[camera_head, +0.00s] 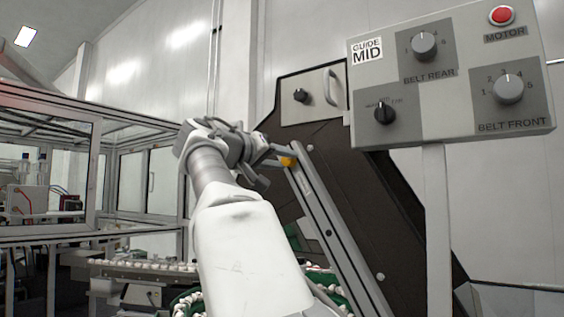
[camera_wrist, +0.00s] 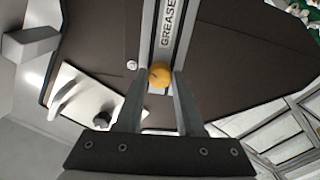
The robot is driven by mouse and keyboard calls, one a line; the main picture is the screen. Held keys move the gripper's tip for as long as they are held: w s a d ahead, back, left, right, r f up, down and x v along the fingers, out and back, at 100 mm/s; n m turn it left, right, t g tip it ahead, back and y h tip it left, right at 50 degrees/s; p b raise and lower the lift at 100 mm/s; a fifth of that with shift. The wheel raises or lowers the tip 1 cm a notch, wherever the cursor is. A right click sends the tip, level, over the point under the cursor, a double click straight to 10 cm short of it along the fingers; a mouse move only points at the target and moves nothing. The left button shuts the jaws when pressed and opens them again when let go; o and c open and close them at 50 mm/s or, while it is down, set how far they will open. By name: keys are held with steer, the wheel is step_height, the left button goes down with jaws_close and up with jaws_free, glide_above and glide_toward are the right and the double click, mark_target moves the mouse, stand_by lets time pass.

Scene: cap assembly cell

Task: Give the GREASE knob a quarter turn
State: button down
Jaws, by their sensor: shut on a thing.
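The GREASE knob is a small round yellow-orange knob (camera_wrist: 159,75) on a grey metal rail. The rail carries the label GREASE (camera_wrist: 168,24), just above the knob in the wrist view. In the head view the knob (camera_head: 287,161) shows at the rail's upper end. My gripper (camera_wrist: 160,84) has its two fingers on either side of the knob and is shut on it. In the head view my gripper (camera_head: 277,158) reaches the knob from the left, and part of the knob is hidden by it. The knob's turn angle cannot be made out.
A control box (camera_head: 450,75) with several dials and a red MOTOR button (camera_head: 501,15) stands at the right. A light plate with a black knob (camera_head: 300,95) and a handle (camera_head: 333,87) sits above the rail. White caps (camera_head: 190,300) lie below. A framed glass enclosure (camera_head: 100,170) is at left.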

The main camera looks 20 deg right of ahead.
steer(key=c, duration=0.5)
jaws_free()
steer(key=shift+a, duration=0.1)
steer(key=b+v, duration=0.2)
steer(key=v, duration=1.5)
steer(key=shift+s+a, duration=0.1)
steer(key=shift+s, duration=0.1)
